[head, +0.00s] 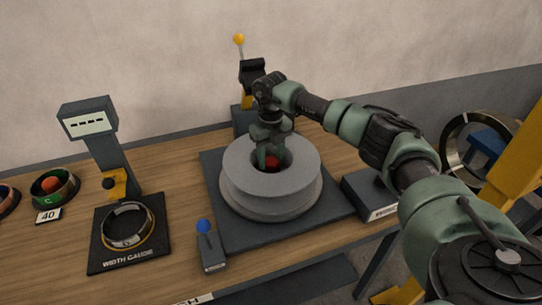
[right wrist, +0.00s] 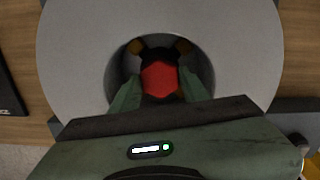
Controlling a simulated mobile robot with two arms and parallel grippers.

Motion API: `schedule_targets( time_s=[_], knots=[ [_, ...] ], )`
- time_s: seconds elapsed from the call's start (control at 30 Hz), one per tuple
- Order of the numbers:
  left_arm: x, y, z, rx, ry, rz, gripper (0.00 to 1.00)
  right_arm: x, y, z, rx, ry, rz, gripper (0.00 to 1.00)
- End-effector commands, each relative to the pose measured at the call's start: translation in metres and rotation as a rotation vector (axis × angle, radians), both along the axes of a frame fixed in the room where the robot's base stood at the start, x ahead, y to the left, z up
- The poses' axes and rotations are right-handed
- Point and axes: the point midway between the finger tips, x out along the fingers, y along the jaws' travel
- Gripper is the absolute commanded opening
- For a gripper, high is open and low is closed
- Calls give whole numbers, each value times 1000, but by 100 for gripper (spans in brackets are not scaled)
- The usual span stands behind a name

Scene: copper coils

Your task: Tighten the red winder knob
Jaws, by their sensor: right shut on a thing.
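The red winder knob (head: 272,162) sits down in the central hole of the round grey winder (head: 240,179), on a dark square base (head: 222,232). My right gripper (head: 270,157) reaches down into the hole from above and is shut on the knob. In the right wrist view the red knob (right wrist: 160,79) lies between my two green fingers (right wrist: 160,88), one on each side. Part of the knob is hidden by the fingers. My left gripper is in neither view.
A width gauge (head: 100,245) with a ring stands left of the winder. A blue-knobbed lever (head: 205,228) is at the front of the base, and a yellow-knobbed lever (head: 239,40) rises behind. A dark box (head: 368,190) is at right. Coils (head: 66,187) lie far left.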

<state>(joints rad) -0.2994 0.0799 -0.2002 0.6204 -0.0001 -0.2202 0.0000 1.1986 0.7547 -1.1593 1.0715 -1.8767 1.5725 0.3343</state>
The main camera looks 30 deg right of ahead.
Motion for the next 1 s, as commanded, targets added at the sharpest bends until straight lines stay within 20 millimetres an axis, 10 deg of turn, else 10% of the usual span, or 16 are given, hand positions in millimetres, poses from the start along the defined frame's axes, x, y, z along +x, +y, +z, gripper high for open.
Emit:
schedule_targets(
  time_s=[1.0],
  knots=[
    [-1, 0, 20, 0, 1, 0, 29, 4, -1, 5, 2, -13, -636, 4]
  ],
)
